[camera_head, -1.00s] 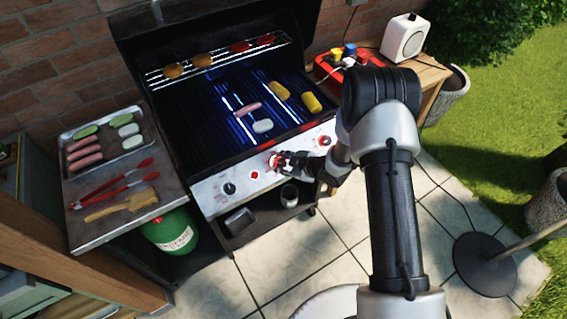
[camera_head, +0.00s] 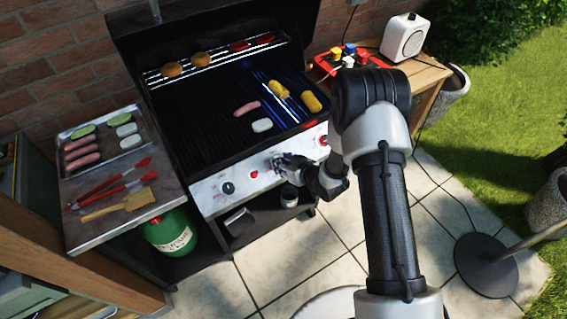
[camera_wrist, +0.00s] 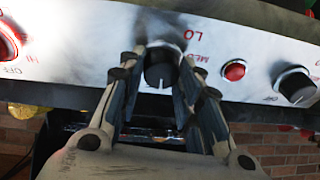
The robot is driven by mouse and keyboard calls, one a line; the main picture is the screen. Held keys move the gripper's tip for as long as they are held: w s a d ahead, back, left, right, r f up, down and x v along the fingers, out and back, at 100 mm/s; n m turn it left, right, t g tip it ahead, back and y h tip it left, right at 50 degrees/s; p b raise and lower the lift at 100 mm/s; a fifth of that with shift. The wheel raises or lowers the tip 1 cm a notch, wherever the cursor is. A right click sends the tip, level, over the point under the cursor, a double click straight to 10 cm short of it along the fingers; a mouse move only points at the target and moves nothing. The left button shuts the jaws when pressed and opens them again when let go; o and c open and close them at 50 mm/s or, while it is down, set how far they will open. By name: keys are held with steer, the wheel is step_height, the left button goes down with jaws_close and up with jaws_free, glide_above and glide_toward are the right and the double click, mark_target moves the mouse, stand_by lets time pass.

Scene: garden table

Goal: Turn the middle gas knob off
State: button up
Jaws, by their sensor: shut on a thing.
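The middle gas knob (camera_wrist: 160,66) is dark and round on the grill's silver front panel (camera_head: 214,194). My gripper (camera_wrist: 159,82) is shut on it, one finger on each side, in the wrist view. In the head view my gripper (camera_head: 279,161) is at the panel and mostly hides this knob. No red ring glows around it. Blue flames (camera_head: 290,97) show only under the right part of the grate; the middle and left parts are dark. The right knob (camera_wrist: 5,45) has a red glow, and the left knob (camera_wrist: 296,85) is dark.
A red button (camera_wrist: 233,71) lies between the left and middle knobs. Sausage, corn and other food lie on the grate (camera_head: 200,130). A side shelf (camera_head: 85,232) holds a tray (camera_head: 150,150), tongs and a brush. A green gas bottle (camera_head: 172,230) stands below. Paving is clear in front.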

steer(key=shift+m, duration=0.6)
steer(key=o, duration=1)
steer(key=shift+o, duration=0.2)
steer(key=v, duration=1.2)
steer(key=shift+s+f, duration=0.1)
